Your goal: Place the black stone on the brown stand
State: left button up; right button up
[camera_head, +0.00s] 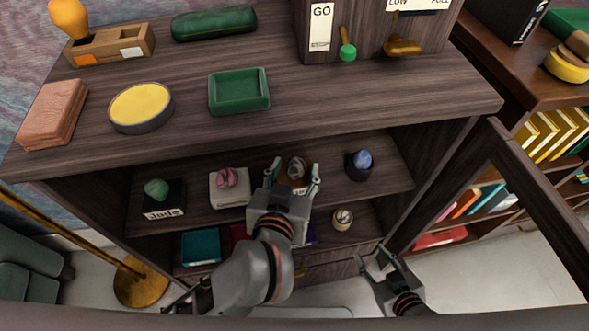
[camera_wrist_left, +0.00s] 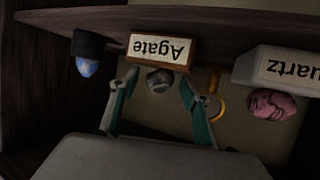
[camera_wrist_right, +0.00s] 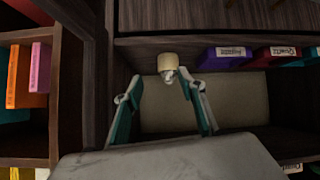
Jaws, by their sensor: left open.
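A dark grey, banded stone (camera_head: 297,168), the closest match to the black stone, appears to rest on the brown stand (camera_wrist_left: 163,52) labelled Agate, on the upper inner shelf. It also shows between my left fingers in the left wrist view (camera_wrist_left: 160,78), which is upside down. My left gripper (camera_head: 293,177) is open, its fingers on either side of the stone; I cannot tell whether they touch it. The left gripper partly hides the stand in the head view. My right gripper (camera_head: 374,258) is open and empty, low in front of the cabinet.
Beside the brown stand are a pink stone (camera_head: 228,177) on a white stand and a blue stone (camera_head: 362,158) on a black stand. A green stone (camera_head: 157,189) sits further left. A cream stand (camera_wrist_right: 168,61) with a small stone is on the lower shelf. Cabinet walls close both sides.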

pick_arm(q)
jog(key=shift+s+r, duration=0.2)
jog(key=shift+s, duration=0.1)
jog(key=p+v, duration=0.3)
jog(key=v, duration=0.8)
jog(key=shift+s, duration=0.15)
